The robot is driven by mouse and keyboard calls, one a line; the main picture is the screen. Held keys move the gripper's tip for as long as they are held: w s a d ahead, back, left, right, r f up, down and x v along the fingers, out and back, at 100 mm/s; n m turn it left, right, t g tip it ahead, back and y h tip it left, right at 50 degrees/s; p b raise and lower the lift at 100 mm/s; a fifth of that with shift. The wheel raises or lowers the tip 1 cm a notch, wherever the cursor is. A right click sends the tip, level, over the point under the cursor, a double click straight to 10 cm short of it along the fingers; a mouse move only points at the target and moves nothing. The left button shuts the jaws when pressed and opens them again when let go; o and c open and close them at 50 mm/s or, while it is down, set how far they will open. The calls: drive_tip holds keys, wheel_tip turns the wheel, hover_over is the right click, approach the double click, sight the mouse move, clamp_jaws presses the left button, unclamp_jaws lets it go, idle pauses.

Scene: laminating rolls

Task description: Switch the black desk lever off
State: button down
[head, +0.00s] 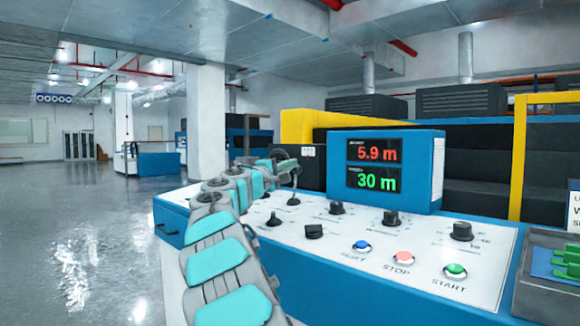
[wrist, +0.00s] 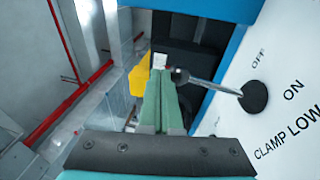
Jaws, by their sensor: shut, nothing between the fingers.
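The black desk lever shows in the wrist view as a round black base (wrist: 254,97) with a metal rod and dark knob (wrist: 181,76). "OFF" and "ON" are printed on the white panel by its base. In the head view the lever (head: 294,200) stands at the panel's far left part, its upper end partly hidden by my gripper (head: 290,166). In the wrist view my gripper (wrist: 161,78) is shut and empty, its green fingers together. The knob is just right of the fingertips; I cannot tell whether they touch.
The white panel (head: 400,252) also carries black knobs (head: 337,208) and blue, red and green buttons (head: 455,270). A blue display box (head: 425,172) reading 5.9 m and 30 m stands behind them. Green switches (head: 565,262) are at the right edge. Open floor (head: 85,240) lies left.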

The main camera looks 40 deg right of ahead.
drive_tip(key=s+a+r, duration=0.1)
drive_tip(key=a+r, duration=0.1)
drive_tip(key=a, duration=0.4)
drive_tip(key=s+a+r, duration=0.2)
drive_tip(key=a, duration=0.4)
drive_tip(key=shift+a+r+b, duration=0.3)
drive_tip(key=shift+a, duration=0.05)
